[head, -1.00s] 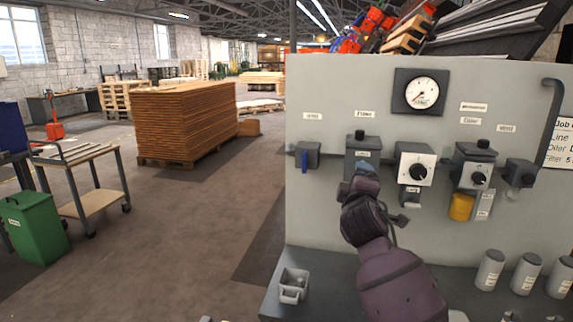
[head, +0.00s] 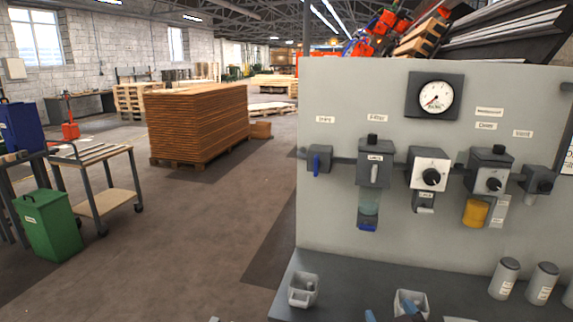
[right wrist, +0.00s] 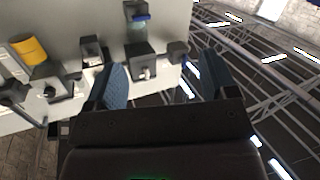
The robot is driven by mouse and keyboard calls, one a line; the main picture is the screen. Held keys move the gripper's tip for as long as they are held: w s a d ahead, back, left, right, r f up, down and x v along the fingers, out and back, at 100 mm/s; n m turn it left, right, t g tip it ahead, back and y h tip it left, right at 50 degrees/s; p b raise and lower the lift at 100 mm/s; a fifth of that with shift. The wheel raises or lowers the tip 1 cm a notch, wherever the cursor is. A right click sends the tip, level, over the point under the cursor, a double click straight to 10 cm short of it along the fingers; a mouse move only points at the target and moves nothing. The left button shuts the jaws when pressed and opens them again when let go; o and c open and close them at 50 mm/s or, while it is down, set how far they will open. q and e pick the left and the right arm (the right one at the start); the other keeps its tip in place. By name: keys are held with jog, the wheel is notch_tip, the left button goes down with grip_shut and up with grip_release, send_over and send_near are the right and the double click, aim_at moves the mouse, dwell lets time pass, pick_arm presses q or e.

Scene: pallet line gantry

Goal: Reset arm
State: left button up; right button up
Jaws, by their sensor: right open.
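My right gripper (head: 389,313) shows only by its blue fingertips at the bottom edge of the head view, low in front of the panel's shelf. In the right wrist view its two blue fingers (right wrist: 163,78) are spread apart with nothing between them. The filter unit (head: 374,166) hangs on the grey panel (head: 335,220), with a clear bowl (head: 369,203) and blue bottom below it. The gripper is below the filter and apart from it. My left gripper is not in view.
A pressure gauge (head: 434,97), a regulator (head: 430,170) and an oiler with a yellow bowl (head: 475,212) are on the panel. A small grey holder (head: 303,290) and several grey canisters (head: 504,278) stand on the shelf (head: 340,275). Floor at left is open, beside a cart (head: 105,200).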

jog(key=s+d+f+m+g+h, duration=0.1)
jog(key=s+d+f+g, duration=0.1)
jog(key=s+f, duration=0.6)
jog(key=s+d+f+m+g+h, duration=0.1)
jog(key=s+d+f+g, duration=0.2)
jog(key=s+f, duration=0.6)
jog(key=s, duration=0.5)
jog(key=shift+s+d+f+m, duration=0.15)
jog(key=shift+d+f+m, duration=0.1)
jog(key=shift+d+m, duration=0.1)
